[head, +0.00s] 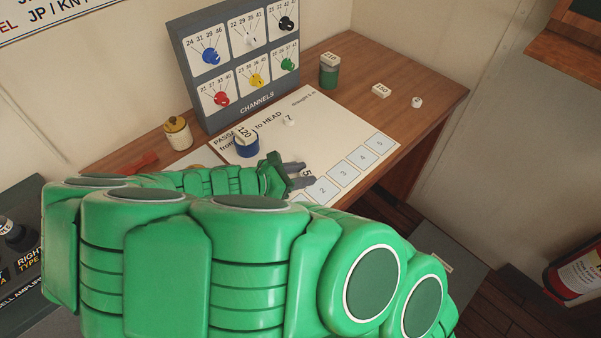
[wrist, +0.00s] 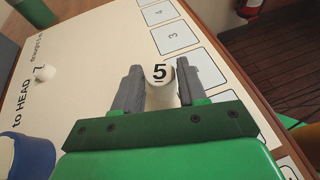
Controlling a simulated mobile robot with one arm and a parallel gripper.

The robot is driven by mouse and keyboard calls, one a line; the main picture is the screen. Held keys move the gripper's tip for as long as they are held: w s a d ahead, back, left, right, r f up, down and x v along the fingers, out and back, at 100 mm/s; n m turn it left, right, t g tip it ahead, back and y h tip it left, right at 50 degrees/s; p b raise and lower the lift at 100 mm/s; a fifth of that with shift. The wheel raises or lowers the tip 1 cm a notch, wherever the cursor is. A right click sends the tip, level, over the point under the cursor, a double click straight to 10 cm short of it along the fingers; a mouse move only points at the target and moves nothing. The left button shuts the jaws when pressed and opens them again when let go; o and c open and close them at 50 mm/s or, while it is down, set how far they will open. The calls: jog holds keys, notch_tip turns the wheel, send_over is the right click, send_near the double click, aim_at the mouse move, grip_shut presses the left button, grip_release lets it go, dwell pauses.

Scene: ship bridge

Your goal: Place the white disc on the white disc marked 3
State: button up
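A white disc marked 5 (wrist: 160,74) sits between the two fingers of my gripper (wrist: 165,92) in the wrist view, with a finger against each side. In the head view the disc (head: 307,172) shows at my gripper's fingertips (head: 301,174), over the near edge of the white sheet. I cannot tell whether it touches the sheet. A small white disc (head: 289,121) lies on the sheet beyond my gripper; it also shows in the wrist view (wrist: 44,73). Another small white disc (head: 417,101) lies at the desk's right end. I cannot read a 3 on either.
The white sheet (head: 350,125) has a row of numbered squares along its near edge. A blue container (head: 246,147) with a white block stands left. Desk between is clear.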

jog(key=shift+o, duration=1.4)
jog(key=v, duration=1.2)
jog(key=shift+r, duration=0.25)
jog(key=s+d+r+m+g+y, duration=0.2)
jog(key=d+r+m+g+y, duration=0.15)
jog(key=d+r+m, duration=0.4)
jog(key=s+d+r+m+g+y, duration=0.35)
jog(key=d+m, duration=0.45)
jog(key=d, duration=0.3)
jog(key=s+d+r+m+g+y, duration=0.1)
jog(key=s+d+m+y, duration=0.1)
jog(key=s, duration=0.4)
jog(key=s+d+r+m+g+y, duration=0.1)
jog(key=s+d+m+y, duration=0.1)
jog(key=s+d+m, duration=0.3)
jog(key=shift+s+d+r+m, duration=0.2)
jog(key=shift+s+d+m, duration=0.1)
jog(key=shift+s+m, duration=0.7)
